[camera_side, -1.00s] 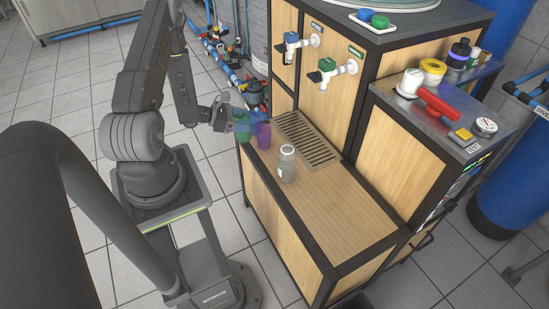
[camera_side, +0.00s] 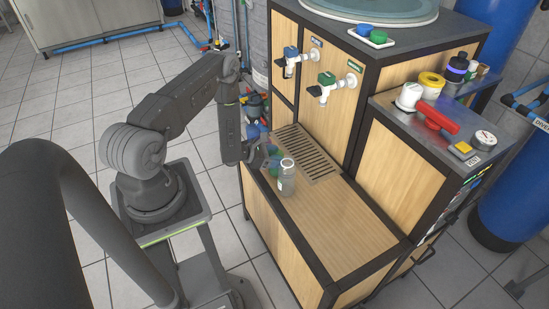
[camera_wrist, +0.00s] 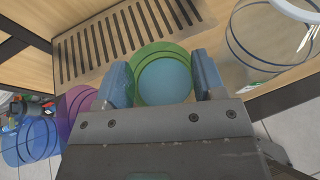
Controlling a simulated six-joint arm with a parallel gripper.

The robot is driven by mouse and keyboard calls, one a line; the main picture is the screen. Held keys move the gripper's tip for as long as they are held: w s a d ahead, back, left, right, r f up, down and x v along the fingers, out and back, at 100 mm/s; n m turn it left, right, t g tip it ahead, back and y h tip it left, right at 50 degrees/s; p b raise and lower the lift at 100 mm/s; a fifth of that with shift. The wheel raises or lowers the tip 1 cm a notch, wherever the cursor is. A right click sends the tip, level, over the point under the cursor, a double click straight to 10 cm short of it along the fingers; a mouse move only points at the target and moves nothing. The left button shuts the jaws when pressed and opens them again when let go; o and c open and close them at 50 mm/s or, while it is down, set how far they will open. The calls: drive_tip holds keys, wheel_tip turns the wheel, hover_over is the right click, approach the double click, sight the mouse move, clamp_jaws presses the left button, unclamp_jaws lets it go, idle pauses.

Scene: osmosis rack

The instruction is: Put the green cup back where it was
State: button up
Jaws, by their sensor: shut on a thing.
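My gripper (camera_wrist: 162,85) is shut on the green cup (camera_wrist: 146,56), with one finger on each side of its wall. The wrist view looks down into the cup, which is round and see-through with a bluish inside. In the side view the cup (camera_side: 274,170) is partly hidden behind my gripper (camera_side: 266,156), just left of the clear bottle. It is over the wooden counter top; I cannot tell whether it touches the wood. A purple cup (camera_wrist: 74,107) and a blue cup (camera_wrist: 38,139) are left of my gripper in the wrist view.
The counter (camera_side: 345,235) right of the bottle is clear.

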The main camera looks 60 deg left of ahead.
drive_tip(key=shift+f, duration=0.3)
drive_tip(key=shift+f, duration=0.1)
drive_tip(key=o, duration=1.1)
drive_tip(key=v, duration=0.4)
